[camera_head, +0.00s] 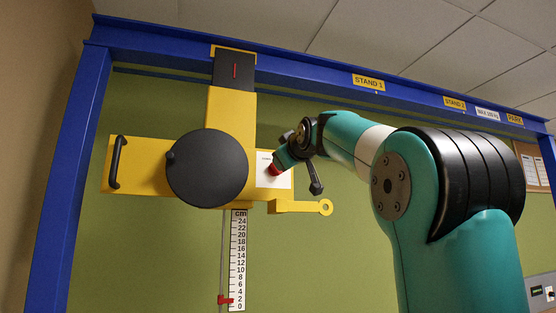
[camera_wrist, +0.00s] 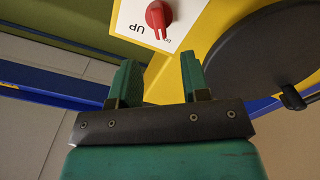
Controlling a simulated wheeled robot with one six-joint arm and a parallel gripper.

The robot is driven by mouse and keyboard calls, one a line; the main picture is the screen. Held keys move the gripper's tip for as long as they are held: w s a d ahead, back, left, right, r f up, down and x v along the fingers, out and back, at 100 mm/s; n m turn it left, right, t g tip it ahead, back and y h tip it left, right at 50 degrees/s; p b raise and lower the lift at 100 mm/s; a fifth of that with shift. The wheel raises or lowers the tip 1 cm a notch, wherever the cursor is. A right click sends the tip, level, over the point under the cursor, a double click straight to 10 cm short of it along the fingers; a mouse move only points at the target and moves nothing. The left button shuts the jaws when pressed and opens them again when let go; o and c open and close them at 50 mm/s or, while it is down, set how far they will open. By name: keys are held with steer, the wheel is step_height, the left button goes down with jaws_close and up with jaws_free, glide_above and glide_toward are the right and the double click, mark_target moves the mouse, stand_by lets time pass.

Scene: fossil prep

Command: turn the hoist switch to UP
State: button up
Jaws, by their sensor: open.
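The hoist switch is a red knob (camera_wrist: 158,16) on a white plate (camera_wrist: 190,14), which also shows on the yellow hoist body in the head view (camera_head: 285,181). Its narrow end points down in the wrist view, toward small partly hidden lettering. The word UP is printed to the knob's left in that view. My gripper (camera_wrist: 160,78) is open and empty, its two green fingers short of the knob and roughly either side of its line. In the head view my gripper (camera_head: 279,163) is close in front of the plate and covers part of it.
A black round wheel (camera_head: 207,168) with a small handle sits left of the plate, close beside my gripper. A yellow arm with a ring (camera_head: 325,207) sticks out below right. A centimetre scale (camera_head: 238,260) hangs underneath. A blue beam (camera_head: 320,78) runs above.

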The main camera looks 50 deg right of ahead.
steer(key=p+x, duration=0.3)
steer(key=x, duration=0.5)
steer(key=shift+w+d+p, duration=0.25)
steer(key=shift+p, duration=0.15)
jaws_close()
